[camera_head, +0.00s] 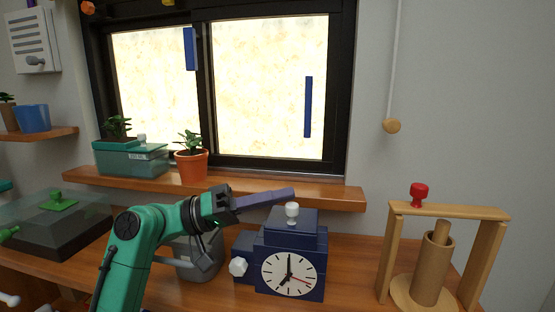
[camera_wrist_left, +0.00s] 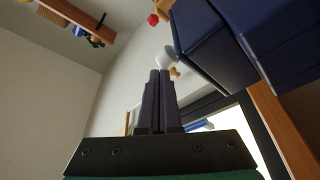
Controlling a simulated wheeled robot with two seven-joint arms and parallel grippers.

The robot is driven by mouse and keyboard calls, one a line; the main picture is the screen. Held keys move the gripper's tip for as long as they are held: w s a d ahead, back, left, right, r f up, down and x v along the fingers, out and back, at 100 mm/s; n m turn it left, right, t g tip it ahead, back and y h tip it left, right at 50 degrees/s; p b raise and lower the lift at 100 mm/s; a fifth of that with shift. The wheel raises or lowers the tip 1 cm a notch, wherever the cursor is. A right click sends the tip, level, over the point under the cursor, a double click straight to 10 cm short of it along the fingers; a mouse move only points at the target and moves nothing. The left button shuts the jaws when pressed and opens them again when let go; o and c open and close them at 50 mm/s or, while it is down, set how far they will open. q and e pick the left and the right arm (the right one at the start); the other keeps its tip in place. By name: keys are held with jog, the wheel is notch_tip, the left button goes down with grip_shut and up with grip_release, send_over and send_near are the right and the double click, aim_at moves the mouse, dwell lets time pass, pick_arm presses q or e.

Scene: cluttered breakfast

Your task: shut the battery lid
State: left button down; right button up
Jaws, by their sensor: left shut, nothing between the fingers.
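A dark blue clock (camera_head: 289,274) with a white face stands on the wooden counter. A blue block-like top (camera_head: 285,223), which may be the battery lid, carries a white knob (camera_head: 292,209). A pale knob (camera_head: 238,267) sits on the clock's left side. I cannot tell how far the lid is open. My left gripper (camera_head: 293,193) is shut and empty, its fingers pointing right just above and behind the white knob. In the left wrist view the shut fingertips (camera_wrist_left: 160,72) are close to the white knob (camera_wrist_left: 166,57), beside the blue clock parts (camera_wrist_left: 212,52). Contact is unclear.
A grey container (camera_head: 195,262) stands behind my left arm. A wooden frame (camera_head: 448,211) with a red knob and a wooden cylinder (camera_head: 432,270) stands at the right. The window shelf (camera_head: 250,193) with a potted plant (camera_head: 191,166) runs behind the clock.

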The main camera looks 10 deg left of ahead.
aim_at(278, 220)
pick_arm(q)
notch_tip(278, 220, up, 20)
jog(key=p, duration=0.2)
